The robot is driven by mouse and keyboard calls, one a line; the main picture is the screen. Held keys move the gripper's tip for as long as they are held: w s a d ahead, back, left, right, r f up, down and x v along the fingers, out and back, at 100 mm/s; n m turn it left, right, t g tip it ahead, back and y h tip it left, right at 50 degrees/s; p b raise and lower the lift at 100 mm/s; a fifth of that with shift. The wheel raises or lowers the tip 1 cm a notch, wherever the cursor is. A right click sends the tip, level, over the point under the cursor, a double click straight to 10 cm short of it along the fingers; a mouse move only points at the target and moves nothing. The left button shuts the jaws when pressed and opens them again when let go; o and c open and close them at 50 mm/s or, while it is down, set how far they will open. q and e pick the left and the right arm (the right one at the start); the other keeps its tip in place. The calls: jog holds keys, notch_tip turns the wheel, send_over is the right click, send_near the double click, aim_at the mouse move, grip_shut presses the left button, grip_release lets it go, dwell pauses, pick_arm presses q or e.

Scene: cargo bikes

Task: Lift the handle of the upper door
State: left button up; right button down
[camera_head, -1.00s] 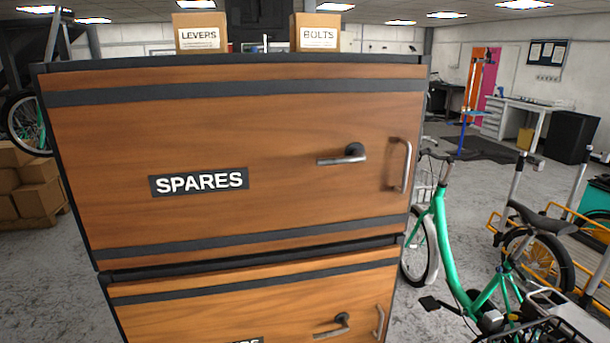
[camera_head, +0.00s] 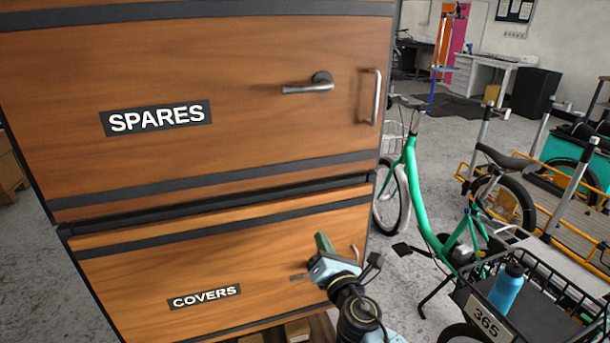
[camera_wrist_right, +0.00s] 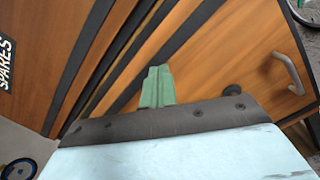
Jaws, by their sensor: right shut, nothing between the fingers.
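The upper door (camera_head: 250,115) is wooden, bears a SPARES label and is closed. Its lever handle (camera_head: 308,84) lies level, pointing left from a dark round base. A fixed vertical pull bar (camera_head: 369,96) is to its right. My right gripper (camera_head: 322,242) is shut and empty, in front of the lower COVERS door (camera_head: 250,265), well below the upper handle. It partly hides the lower door's lever. In the right wrist view the green fingers (camera_wrist_right: 155,88) are together, with a pull bar (camera_wrist_right: 289,72) to their right. My left gripper is not in view.
A green bike (camera_head: 420,190) stands right of the cabinet. A cargo rack with a blue bottle (camera_head: 506,292) and a 365 plate is at the lower right. Boxes (camera_head: 298,330) show below the lower door. Free space lies before the upper door.

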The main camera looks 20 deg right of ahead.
aim_at(305, 87)
jog(key=s+a+r+n+t+y+b, duration=0.1)
jog(key=r+n+t, duration=0.4)
jog(key=r, duration=1.4)
jog(key=s+a+n, duration=0.1)
jog(key=s+n, duration=0.1)
jog(key=shift+r+n+t, duration=0.25)
jog(key=shift+n+t, duration=0.05)
jog(key=shift+t, duration=0.1)
jog(key=shift+s+r+p+x, duration=0.3)
jog(key=shift+p+x, duration=0.45)
jog(key=shift+x, duration=1.4)
jog(key=shift+s+r+p+x, duration=0.2)
jog(key=shift+r+p+x, duration=0.4)
jog(key=shift+x, duration=1.55)
jog(key=shift+s+r+p+x, duration=0.25)
jog(key=shift+p+x, duration=0.6)
jog(key=shift+x, duration=1.3)
